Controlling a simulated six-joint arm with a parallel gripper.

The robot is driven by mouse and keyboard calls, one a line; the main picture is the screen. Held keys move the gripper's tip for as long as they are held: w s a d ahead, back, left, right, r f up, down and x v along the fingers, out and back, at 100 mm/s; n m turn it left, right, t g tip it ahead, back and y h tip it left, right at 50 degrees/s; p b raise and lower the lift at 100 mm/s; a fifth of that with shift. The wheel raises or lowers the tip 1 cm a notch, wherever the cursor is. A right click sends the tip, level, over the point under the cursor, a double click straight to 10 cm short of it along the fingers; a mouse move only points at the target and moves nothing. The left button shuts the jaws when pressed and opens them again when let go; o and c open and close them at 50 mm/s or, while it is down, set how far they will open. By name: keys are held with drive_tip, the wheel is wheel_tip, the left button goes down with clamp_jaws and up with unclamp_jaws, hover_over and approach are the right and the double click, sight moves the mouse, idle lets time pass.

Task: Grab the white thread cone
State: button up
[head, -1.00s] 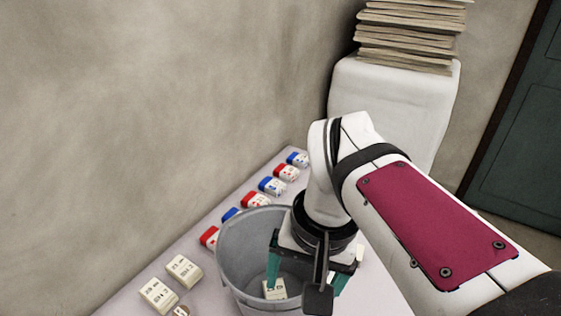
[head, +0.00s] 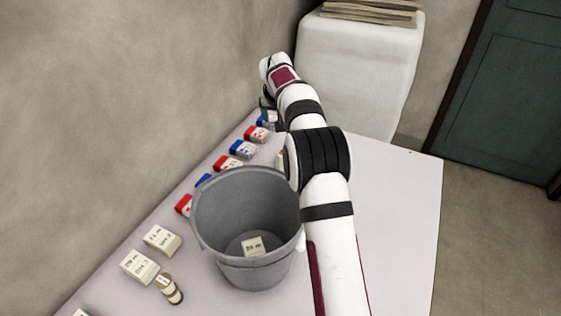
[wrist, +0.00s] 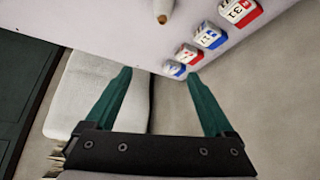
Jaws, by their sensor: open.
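A pale cone-like object with a brown tip (wrist: 163,9) lies at the top edge of the wrist view, partly cut off; it may be the white thread cone. In the head view a small pale piece (head: 281,159) shows beside my arm, mostly hidden by it. My gripper (wrist: 160,76) is open and empty, with its teal fingers spread beyond the table's far edge in the wrist view. The pale object is apart from the fingers. In the head view my gripper (head: 267,108) is at the far end of the table, largely hidden by my wrist.
A grey bucket (head: 213,200) with a cream box (head: 253,246) inside stands left of my arm. Red and blue boxes (head: 228,163) line the wall side. Cream boxes (head: 139,266) and a brown-and-white spool (head: 169,290) lie at front left. The table's right side (head: 400,220) is clear.

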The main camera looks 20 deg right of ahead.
approach(279, 163)
drive_tip(key=w+d, duration=0.2)
drive_tip(key=x, duration=0.8)
drive_tip(key=shift+s+a+f, duration=0.15)
drive_tip(key=shift+s+a, duration=0.05)
drive_tip(key=shift+a, duration=0.05)
clamp_jaws()
